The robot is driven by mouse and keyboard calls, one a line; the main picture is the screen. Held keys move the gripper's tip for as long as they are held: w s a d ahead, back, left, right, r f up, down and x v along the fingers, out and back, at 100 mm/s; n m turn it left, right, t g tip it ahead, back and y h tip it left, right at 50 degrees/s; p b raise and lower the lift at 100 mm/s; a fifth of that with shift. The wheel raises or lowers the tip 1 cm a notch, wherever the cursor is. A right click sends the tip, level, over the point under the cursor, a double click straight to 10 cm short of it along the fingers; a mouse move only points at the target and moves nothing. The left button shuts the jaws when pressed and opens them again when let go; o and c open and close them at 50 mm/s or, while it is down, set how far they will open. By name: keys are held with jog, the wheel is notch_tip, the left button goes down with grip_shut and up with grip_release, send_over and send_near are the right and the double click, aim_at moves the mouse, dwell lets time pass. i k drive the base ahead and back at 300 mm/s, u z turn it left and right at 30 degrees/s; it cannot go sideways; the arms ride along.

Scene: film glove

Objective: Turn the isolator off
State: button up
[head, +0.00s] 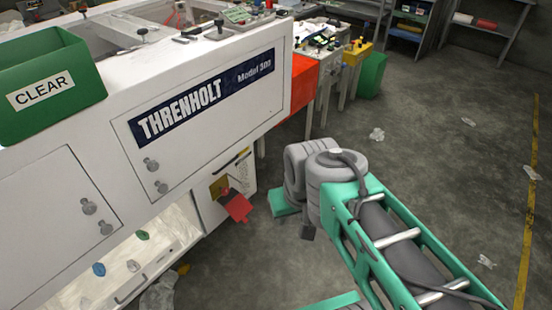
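The isolator (219,187) appears to be the yellow plate with a red handle (236,206), low on the end of the white machine. The red handle sticks out from the plate and hangs tilted down to the right. Its exact switch position is too small to read. My gripper (283,203) is just right of the red handle, with a visible gap of floor between them in the picture. Only a green part of its end shows below the grey wrist; the fingers cannot be made out. Nothing held is visible.
The white THRENHOLT machine (205,140) fills the left, with knobbed doors. A green CLEAR bin (50,90) stands on it. An orange panel (303,84) and cluttered benches (325,45) lie behind. Concrete floor at right is mostly clear, with litter scraps (376,134) and a yellow line (530,215).

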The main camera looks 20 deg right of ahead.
aim_at(225, 191)
jog(key=z, duration=0.5)
jog(key=k, duration=0.65)
jog(key=z, duration=0.6)
jog(key=i, duration=2.05)
jog(key=u, duration=3.9)
